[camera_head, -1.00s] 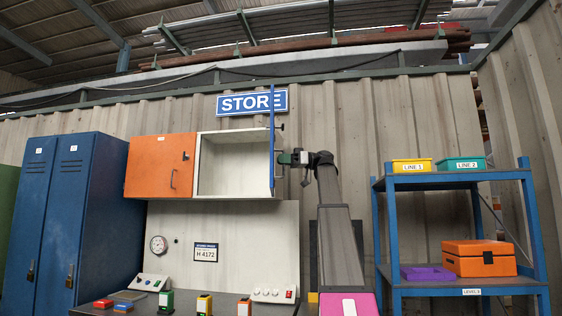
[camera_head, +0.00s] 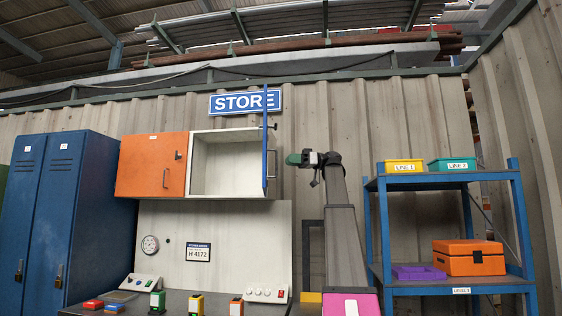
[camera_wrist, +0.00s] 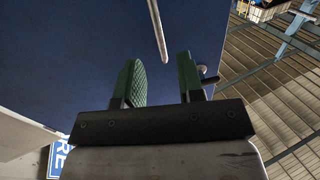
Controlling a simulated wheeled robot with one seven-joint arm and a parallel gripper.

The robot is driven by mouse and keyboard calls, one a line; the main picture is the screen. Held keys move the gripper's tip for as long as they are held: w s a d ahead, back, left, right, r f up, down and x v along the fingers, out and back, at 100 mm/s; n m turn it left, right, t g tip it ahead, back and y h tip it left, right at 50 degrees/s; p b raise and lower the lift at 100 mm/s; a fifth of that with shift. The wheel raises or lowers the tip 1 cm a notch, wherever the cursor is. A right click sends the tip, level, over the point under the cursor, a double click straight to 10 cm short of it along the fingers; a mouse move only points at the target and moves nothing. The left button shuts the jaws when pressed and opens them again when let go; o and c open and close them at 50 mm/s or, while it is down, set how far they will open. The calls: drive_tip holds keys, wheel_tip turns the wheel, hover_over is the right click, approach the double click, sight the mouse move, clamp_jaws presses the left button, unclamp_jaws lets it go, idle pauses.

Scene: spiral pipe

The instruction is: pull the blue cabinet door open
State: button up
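The blue cabinet door (camera_head: 265,145) stands open, swung out from the white cabinet interior (camera_head: 226,165), and shows nearly edge-on in the head view. In the wrist view the blue door (camera_wrist: 70,60) fills much of the picture. Its pale bar handle (camera_wrist: 158,30) lies just beyond my fingertips, between their lines. My gripper (camera_head: 293,159) is right of the door with a small gap between them. In the wrist view its green fingers (camera_wrist: 160,72) are spread apart with nothing between them.
An orange door (camera_head: 152,165) covers the cabinet's left part. Blue lockers (camera_head: 60,215) stand at the left. A blue shelf rack (camera_head: 450,182) with bins stands right of my arm. A bench with small coloured boxes (camera_head: 196,302) lies below. The wall right of my gripper is clear.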

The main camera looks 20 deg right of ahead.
drive_tip(key=shift+s+d, duration=0.15)
drive_tip(key=shift+d, duration=0.85)
drive_tip(key=shift+s+d, duration=0.1)
drive_tip(key=shift+d, duration=0.9)
drive_tip(key=shift+f, duration=0.1)
